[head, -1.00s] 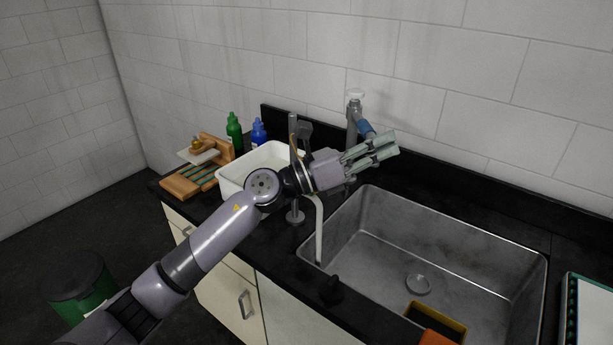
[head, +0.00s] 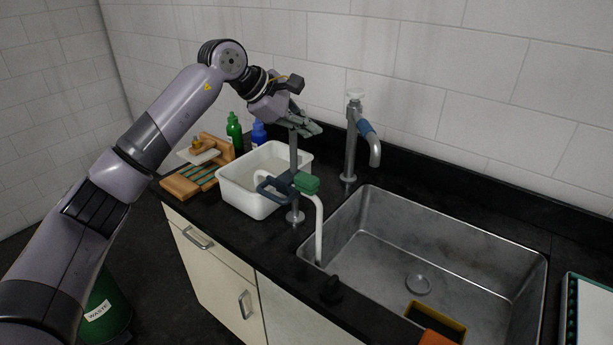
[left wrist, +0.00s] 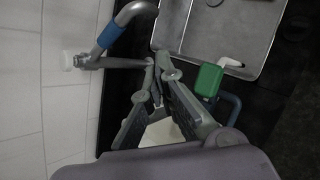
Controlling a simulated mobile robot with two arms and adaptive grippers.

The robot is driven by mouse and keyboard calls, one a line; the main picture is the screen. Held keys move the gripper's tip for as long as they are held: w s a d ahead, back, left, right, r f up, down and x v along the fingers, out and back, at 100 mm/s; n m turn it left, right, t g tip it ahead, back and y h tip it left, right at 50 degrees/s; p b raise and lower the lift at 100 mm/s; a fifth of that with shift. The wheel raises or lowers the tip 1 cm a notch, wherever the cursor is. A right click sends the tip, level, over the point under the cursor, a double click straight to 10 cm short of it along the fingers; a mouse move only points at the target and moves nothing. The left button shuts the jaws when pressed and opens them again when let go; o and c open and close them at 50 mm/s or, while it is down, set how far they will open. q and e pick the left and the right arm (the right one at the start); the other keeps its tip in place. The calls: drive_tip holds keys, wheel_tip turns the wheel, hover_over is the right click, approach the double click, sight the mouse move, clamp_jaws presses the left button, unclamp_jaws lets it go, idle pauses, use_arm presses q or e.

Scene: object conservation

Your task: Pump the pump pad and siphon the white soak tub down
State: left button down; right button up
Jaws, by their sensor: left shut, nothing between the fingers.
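The white soak tub (head: 243,200) stands on the dark counter left of the sink and holds liquid. A stand with a blue handle-like part (head: 272,190) and a green pump pad (head: 307,183) rises at its right side. A white siphon tube (head: 319,230) bends down from there into the sink. My left gripper (head: 314,130) is shut and empty, above the pad and apart from it. In the left wrist view its fingers (left wrist: 157,65) are together, the green pad (left wrist: 208,80) lies right of them, and the tub (left wrist: 163,133) is partly hidden behind them. My right gripper is not in view.
The steel sink (head: 450,225) fills the right, with a faucet (head: 352,140) behind its left corner. Green (head: 234,130) and blue (head: 258,133) bottles and a wooden rack (head: 180,188) stand near the tub. An orange and yellow item (head: 437,320) is at the sink's front.

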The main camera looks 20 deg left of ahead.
use_arm(q)
drive_tip(key=shift+f, duration=0.1)
drive_tip(key=b, duration=0.6)
hover_over(308, 178)
wheel_tip(308, 178, down, 8)
drive_tip(key=shift+a+r, duration=0.1)
drive_tip(key=shift+r, duration=0.05)
drive_tip(key=shift+f, duration=0.45)
idle(0.4)
idle(0.4)
drive_tip(key=shift+f+b, duration=0.4)
